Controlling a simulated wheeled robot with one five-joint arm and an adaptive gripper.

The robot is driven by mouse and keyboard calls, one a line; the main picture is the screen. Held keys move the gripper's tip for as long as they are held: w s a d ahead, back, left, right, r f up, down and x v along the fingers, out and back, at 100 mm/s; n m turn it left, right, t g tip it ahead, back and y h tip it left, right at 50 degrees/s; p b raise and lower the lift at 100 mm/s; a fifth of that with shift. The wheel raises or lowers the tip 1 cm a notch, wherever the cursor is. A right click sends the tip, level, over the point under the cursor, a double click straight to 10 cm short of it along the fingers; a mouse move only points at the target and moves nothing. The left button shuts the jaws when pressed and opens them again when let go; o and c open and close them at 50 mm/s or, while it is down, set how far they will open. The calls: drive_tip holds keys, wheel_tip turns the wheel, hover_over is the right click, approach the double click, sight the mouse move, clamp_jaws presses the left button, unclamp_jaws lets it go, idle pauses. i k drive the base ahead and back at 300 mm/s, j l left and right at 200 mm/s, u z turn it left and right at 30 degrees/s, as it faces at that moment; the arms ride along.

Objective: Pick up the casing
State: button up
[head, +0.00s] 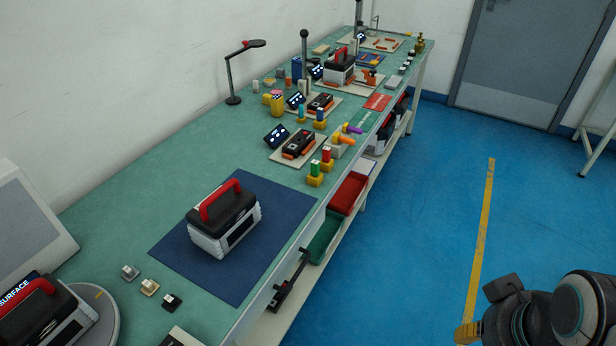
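A casing (224,226), white below and black on top with a red handle, stands upright on a dark blue mat (285,215) on the green bench. A similar casing with a red handle (40,312) is at the lower left, cut by the frame edge. Another similar casing (339,69) stands far along the bench. The task does not say which one it means. The end of my arm shows at the lower right over the floor, well apart from the bench. A yellowish tip there seems to belong to my gripper (468,332); its opening is not visible.
The long green bench (150,160) runs away against the wall, with small parts, boards and a black lamp (234,80). Three small key-like blocks lie near the front. Red (348,193) and green bins sit under the bench edge.

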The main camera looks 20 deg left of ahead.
sight(221, 221)
drive_tip(key=i+l+z, duration=0.15)
drive_tip(key=i, duration=0.65)
drive_tip(key=i+l+z, duration=0.15)
drive_tip(key=i, duration=0.65)
drive_tip(key=i+u, duration=0.3)
drive_tip(key=u, duration=0.15)
drive_tip(key=i+l+u, duration=0.2)
drive_tip(key=u, duration=0.2)
drive_tip(key=i+l+u, duration=0.3)
drive_tip(key=u, duration=0.15)
drive_tip(key=i+u, duration=0.2)
drive_tip(key=u, duration=0.3)
drive_tip(key=i+l+u, duration=0.15)
drive_tip(key=u, duration=0.35)
drive_tip(key=i+l+u, duration=0.1)
drive_tip(key=u, duration=0.4)
drive_tip(key=i+l+u, duration=0.1)
drive_tip(key=l+u, duration=0.25)
drive_tip(key=u, duration=0.15)
drive_tip(key=i+l+u, duration=0.1)
drive_tip(key=l+u, duration=0.2)
drive_tip(key=i+l+u, duration=0.1)
drive_tip(key=u, duration=0.2)
drive_tip(key=l, duration=0.1)
